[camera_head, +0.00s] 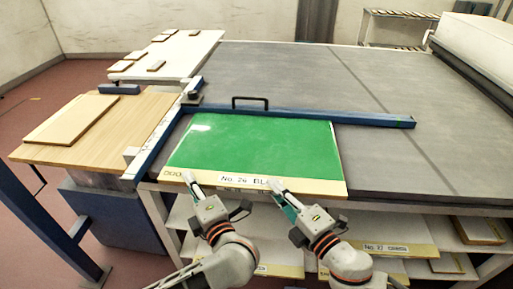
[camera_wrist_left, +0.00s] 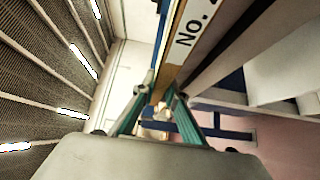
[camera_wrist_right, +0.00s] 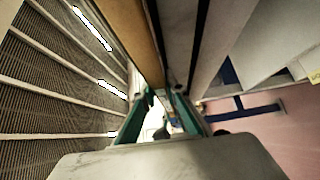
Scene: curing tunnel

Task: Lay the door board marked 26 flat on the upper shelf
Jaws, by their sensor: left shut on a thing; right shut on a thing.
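The door board (camera_head: 262,144) has a green top and a pale front edge with a label reading "No. 26" and more letters. It lies flat on the grey table, its front edge at the table's front. My left gripper (camera_head: 190,180) is shut on that edge, left of the label. My right gripper (camera_head: 275,188) is shut on it at the label's right end. The board's edge also shows between the fingers in the left wrist view (camera_wrist_left: 172,48) and the right wrist view (camera_wrist_right: 140,40). White shelves (camera_head: 375,222) lie under the table, partly hidden by my arms.
A blue bar (camera_head: 365,120) with a black handle runs behind the board. Labelled boards (camera_head: 385,248) lie on the shelves below. A wooden side table (camera_head: 85,150) with a board on it stands left. The grey table (camera_head: 330,75) is clear behind the bar.

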